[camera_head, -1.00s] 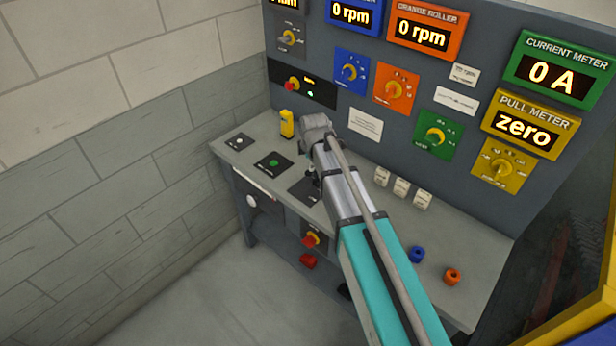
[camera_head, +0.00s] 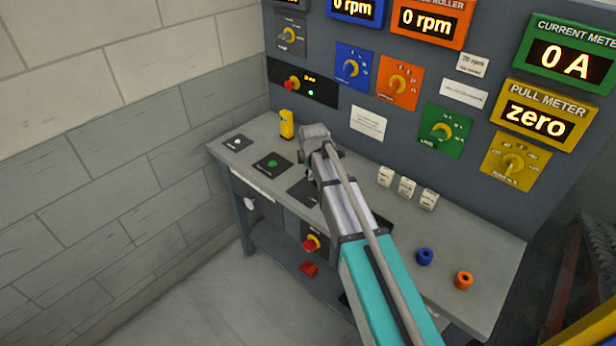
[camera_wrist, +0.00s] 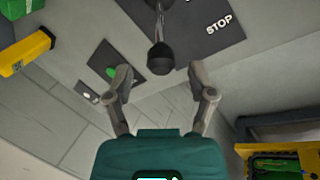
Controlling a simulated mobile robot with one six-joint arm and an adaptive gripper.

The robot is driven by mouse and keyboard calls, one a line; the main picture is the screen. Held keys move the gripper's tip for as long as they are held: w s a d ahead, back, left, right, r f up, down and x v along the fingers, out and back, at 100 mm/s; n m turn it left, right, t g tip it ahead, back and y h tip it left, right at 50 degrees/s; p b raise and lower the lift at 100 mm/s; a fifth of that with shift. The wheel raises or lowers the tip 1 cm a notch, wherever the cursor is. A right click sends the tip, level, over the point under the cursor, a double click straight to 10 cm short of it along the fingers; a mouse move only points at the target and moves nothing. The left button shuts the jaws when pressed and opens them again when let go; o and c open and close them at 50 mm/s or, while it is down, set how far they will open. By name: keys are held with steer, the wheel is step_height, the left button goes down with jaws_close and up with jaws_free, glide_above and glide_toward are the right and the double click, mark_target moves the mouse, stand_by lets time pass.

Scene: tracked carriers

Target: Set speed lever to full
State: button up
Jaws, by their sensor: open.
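My gripper (camera_wrist: 159,74) is open. In the camera_head view part of the dark plate (camera_head: 301,192) shows on the desk beside my arm. My arm hides the lever and most of my gripper there.
The grey desk (camera_head: 385,215) holds a yellow block (camera_head: 287,124), a green button (camera_head: 273,163), white blocks (camera_head: 407,187), and blue (camera_head: 425,256) and orange (camera_head: 463,280) knobs. A panel with dials (camera_head: 399,84) and meters rises behind. A brick wall (camera_head: 90,150) stands left.

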steer(key=shift+b+x, duration=0.65)
steer(key=shift+x, duration=0.35)
